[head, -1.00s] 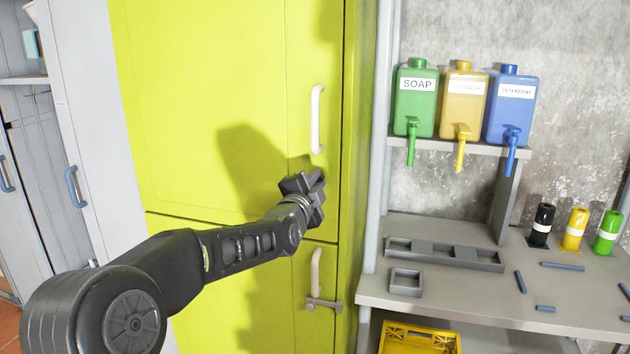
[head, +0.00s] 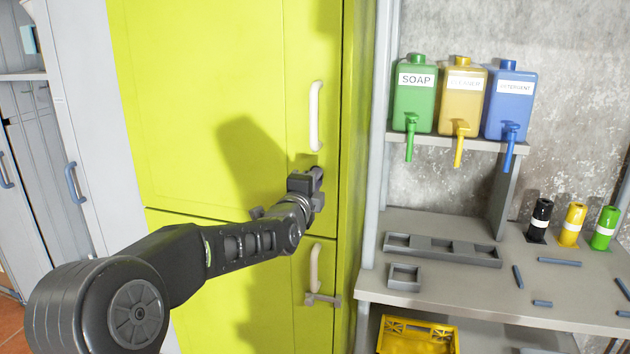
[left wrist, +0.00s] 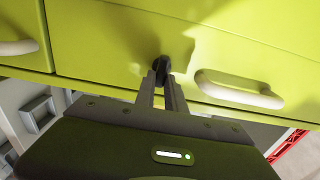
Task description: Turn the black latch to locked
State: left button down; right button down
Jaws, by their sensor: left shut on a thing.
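The black latch (left wrist: 162,64) is on the yellow-green cabinet's upper door (head: 210,90), below its white handle (head: 316,115). In the left wrist view it shows as a small dark knob between my fingertips. My left gripper (left wrist: 162,80) is shut on it. In the head view my left gripper (head: 312,182) is at the door's right edge and hides most of the latch, so I cannot tell its exact angle. My right gripper is in neither view.
The lower door has a white handle (head: 315,268) and a grey latch (head: 322,299). To the right, a bench (head: 470,290) bears grey trays and small bottles. Green, yellow and blue dispensers (head: 508,100) stand on a shelf. A yellow crate (head: 418,335) is below.

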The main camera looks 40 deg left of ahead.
pick_arm(q)
jog(key=c, duration=1.4)
grip_release()
jog(key=b+v, duration=0.1)
jog(key=v, duration=0.6)
jog(key=shift+s+d, duration=0.2)
jog(key=shift+s, duration=0.15)
